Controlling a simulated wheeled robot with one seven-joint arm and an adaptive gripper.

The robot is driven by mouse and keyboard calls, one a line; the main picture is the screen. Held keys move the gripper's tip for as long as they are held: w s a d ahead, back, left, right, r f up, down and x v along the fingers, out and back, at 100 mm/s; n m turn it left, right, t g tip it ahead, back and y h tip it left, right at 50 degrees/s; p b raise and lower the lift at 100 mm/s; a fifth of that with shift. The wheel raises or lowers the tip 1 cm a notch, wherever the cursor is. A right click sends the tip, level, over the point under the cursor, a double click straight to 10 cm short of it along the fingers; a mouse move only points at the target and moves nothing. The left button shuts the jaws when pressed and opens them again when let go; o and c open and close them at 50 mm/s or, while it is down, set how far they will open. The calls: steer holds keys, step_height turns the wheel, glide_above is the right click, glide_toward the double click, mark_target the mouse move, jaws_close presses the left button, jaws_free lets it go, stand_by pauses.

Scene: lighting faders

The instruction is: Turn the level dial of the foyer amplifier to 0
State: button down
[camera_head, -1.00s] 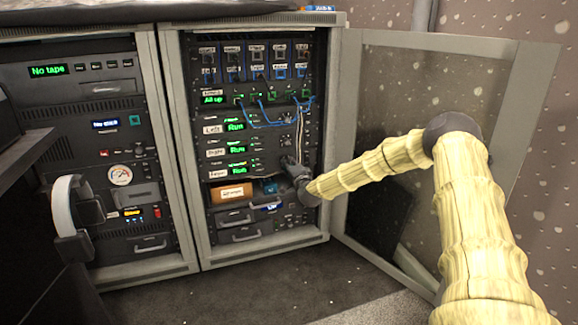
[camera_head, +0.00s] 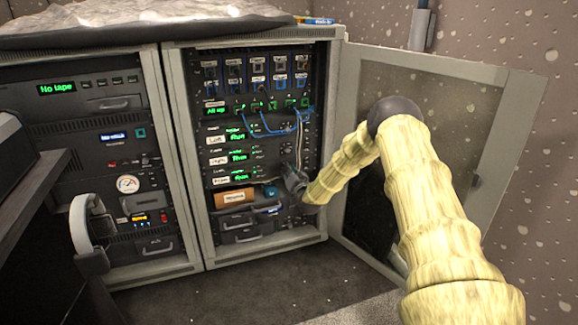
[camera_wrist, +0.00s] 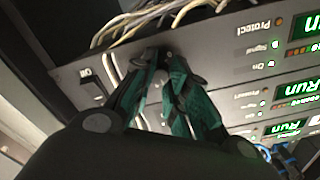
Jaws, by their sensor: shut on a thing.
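The foyer amplifier is the lowest of three stacked units with green "Run" displays (camera_head: 241,177) in the right rack. In the wrist view its dark front panel (camera_wrist: 222,66) shows upside down, with Protect, Signal and On lights at the right. My gripper (camera_head: 287,168) is at the right side of this panel. In the wrist view, the teal-padded fingers (camera_wrist: 166,62) are closed together against the panel, shut on what appears to be the level dial. The fingers hide the dial, so its pointer and setting cannot be read.
Pale cables (camera_wrist: 140,20) run close beside the fingertips. Blue patch leads (camera_head: 265,131) hang above the amplifiers. An orange box (camera_head: 234,198) sits on the shelf below. The open rack door (camera_head: 490,150) stands to the right of my arm. The floor in front is clear.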

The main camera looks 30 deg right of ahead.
steer(key=n+p, duration=0.8)
steer(key=n, duration=1.6)
steer(key=shift+s+d+f, duration=0.1)
steer(key=shift+n, duration=0.3)
steer(key=c, duration=1.4)
jaws_free()
steer(key=shift+c, duration=0.2)
steer(key=shift+o, duration=0.5)
